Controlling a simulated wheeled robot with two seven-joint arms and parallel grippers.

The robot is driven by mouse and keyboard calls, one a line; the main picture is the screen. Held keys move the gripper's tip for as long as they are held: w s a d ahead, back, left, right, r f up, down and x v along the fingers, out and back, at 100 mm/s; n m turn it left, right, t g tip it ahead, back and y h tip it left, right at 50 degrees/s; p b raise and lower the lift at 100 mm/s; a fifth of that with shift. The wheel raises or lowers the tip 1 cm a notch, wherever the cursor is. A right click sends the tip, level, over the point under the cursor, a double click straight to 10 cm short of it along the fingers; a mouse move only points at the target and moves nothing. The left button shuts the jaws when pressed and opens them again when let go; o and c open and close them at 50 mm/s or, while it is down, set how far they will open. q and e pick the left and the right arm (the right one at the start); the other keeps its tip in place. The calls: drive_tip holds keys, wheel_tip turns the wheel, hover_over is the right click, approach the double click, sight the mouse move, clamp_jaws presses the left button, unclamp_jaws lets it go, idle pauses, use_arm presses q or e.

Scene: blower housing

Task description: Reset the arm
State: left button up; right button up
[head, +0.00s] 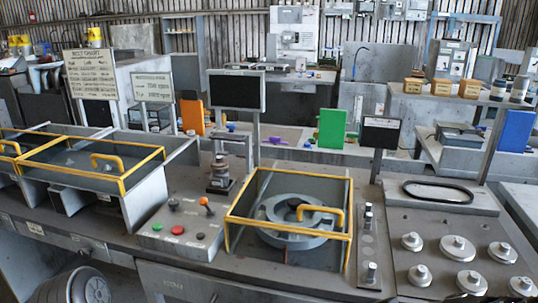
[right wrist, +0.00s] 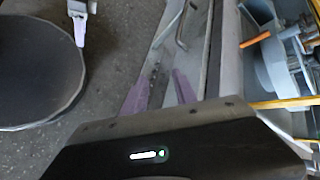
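My right gripper (right wrist: 162,76) shows in the right wrist view with its two pale purple fingers apart and nothing between them. It is in front of the bench side, over the grey floor, clear of the things on the bench. A white link with one pale purple finger, which looks like my left gripper (right wrist: 79,26), hangs at the top left of that view. Only one finger of it can be made out, so its opening cannot be told. Neither gripper shows in the head view.
The bench carries a yellow-framed clear cover (head: 347,215) over a round grey housing (head: 300,218). Left of it is a button panel (head: 182,222). Several metal knobs stand on a plate (head: 447,245) at right. A larger yellow-framed enclosure (head: 75,165) stands at left.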

use_arm(q)
drive_tip(key=shift+r+p, duration=0.6)
drive_tip(key=shift+r, duration=0.05)
use_arm(e)
drive_tip(key=s+a+f+n+g+h, duration=0.1)
drive_tip(key=s+a+f+n, duration=0.2)
drive_tip(key=f, duration=0.6)
drive_tip(key=s+a+f+n+g+h, duration=0.1)
drive_tip(key=s+a+f+n+h, duration=0.1)
drive_tip(key=s+f, duration=0.5)
drive_tip(key=s+a+f+n+g+h, duration=0.1)
drive_tip(key=s+a+f+n, duration=0.3)
drive_tip(key=f, duration=0.8)
drive_tip(key=shift+s+a+n+g+h, duration=0.3)
drive_tip(key=shift+s+n+h, duration=0.1)
drive_tip(key=shift+s+n, duration=0.6)
use_arm(q)
drive_tip(key=shift+c, duration=0.2)
use_arm(e)
drive_tip(key=shift+f, duration=0.1)
